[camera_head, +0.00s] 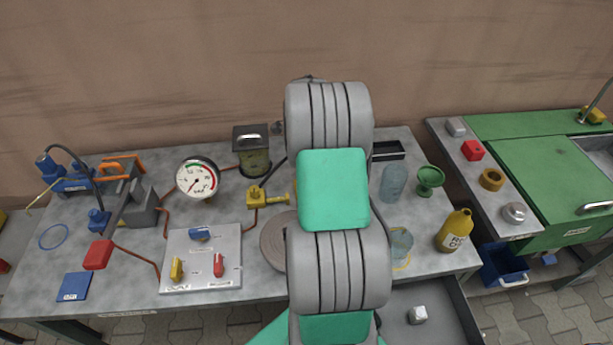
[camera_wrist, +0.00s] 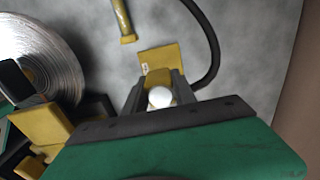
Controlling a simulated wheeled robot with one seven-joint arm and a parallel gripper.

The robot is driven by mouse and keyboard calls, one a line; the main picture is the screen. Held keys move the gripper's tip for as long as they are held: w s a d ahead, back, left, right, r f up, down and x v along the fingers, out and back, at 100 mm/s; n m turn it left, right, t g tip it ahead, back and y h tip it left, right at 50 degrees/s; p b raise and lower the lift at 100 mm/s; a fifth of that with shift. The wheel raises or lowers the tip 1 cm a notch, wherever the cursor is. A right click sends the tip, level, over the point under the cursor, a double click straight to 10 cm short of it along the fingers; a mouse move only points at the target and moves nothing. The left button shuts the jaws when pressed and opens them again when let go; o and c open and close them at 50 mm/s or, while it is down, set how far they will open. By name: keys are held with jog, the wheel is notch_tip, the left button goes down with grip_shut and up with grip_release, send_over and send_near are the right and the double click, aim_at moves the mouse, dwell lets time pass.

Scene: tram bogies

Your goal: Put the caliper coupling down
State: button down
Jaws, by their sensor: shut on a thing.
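My gripper (camera_wrist: 160,88) shows in the wrist view with its two dark fingers close together around a small part with a round white end (camera_wrist: 160,97). A yellow block (camera_wrist: 161,60) with a small pale label is just beyond the fingertips, and I take it with the white end as the caliper coupling. A black hose (camera_wrist: 211,45) curves beside it. Whether the block touches the grey bench is not clear. In the head view my arm hides the gripper. A yellow fitting (camera_head: 258,197) shows left of the arm; I cannot tell if it is the same piece.
A grey disc (camera_head: 273,242) lies near the arm. A gauge (camera_head: 198,178), a lever panel (camera_head: 201,258) and a lantern-like box (camera_head: 253,150) stand to the left. A glass jar (camera_head: 394,183), green cup (camera_head: 429,180) and yellow bottle (camera_head: 454,231) stand right. Bench (camera_head: 330,150) is crowded.

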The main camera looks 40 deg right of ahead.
notch_tip(320, 180, down, 4)
jog(key=shift+w+d+r, duration=0.15)
jog(key=shift+r, duration=0.1)
jog(key=shift+f+b, duration=0.35)
jog(key=shift+f, duration=0.25)
jog(key=c, duration=1)
grip_release()
